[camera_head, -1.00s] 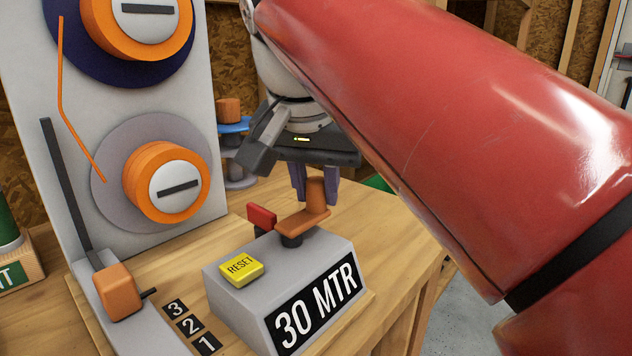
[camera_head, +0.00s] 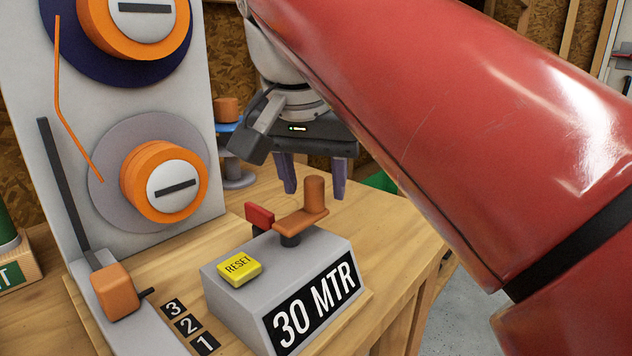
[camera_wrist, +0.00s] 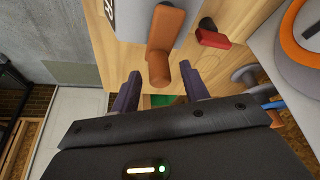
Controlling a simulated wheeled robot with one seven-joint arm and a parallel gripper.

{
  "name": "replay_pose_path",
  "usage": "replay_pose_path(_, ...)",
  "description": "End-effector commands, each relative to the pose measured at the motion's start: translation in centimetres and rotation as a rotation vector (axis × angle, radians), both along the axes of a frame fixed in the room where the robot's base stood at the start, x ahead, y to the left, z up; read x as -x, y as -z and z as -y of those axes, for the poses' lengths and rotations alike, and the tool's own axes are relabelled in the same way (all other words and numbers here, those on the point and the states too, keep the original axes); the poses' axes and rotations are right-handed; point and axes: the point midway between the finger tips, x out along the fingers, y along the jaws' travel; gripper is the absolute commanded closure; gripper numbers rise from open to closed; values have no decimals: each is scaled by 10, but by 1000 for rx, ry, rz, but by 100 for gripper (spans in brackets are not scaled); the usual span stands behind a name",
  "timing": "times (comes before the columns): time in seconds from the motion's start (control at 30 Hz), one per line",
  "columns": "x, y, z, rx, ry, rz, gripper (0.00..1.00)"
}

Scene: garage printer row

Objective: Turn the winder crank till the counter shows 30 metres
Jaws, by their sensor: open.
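The winder box (camera_head: 235,305) is grey and stands on the wooden bench, with a front label (camera_head: 314,308) reading 30 MTR. Its orange crank (camera_head: 302,219) has an upright knob (camera_head: 315,193) at the right end of the arm. A yellow RESET button (camera_head: 239,267) and a red tab (camera_head: 259,217) sit on or behind its top. I see no separate counter reading.
A grey upright panel (camera_head: 75,130) with orange spools (camera_head: 160,185) stands at the left. An orange slider block (camera_head: 115,292) sits beside tiles marked 3, 2, 1 (camera_head: 188,326). A blue-topped stand (camera_head: 235,165) is behind. Bare bench lies right of the box.

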Motion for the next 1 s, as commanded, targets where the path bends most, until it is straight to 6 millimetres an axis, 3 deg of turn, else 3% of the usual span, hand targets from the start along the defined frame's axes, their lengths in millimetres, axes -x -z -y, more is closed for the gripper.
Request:
replay_pose_path(0.2, 13, -34, -4, -3, -2, 2, 55)
replay_pose_path(0.4, 21, -54, -6, -1, -2, 0, 55)
replay_pose_path(1.0, 25, -61, -5, 0, 1, 0, 55)
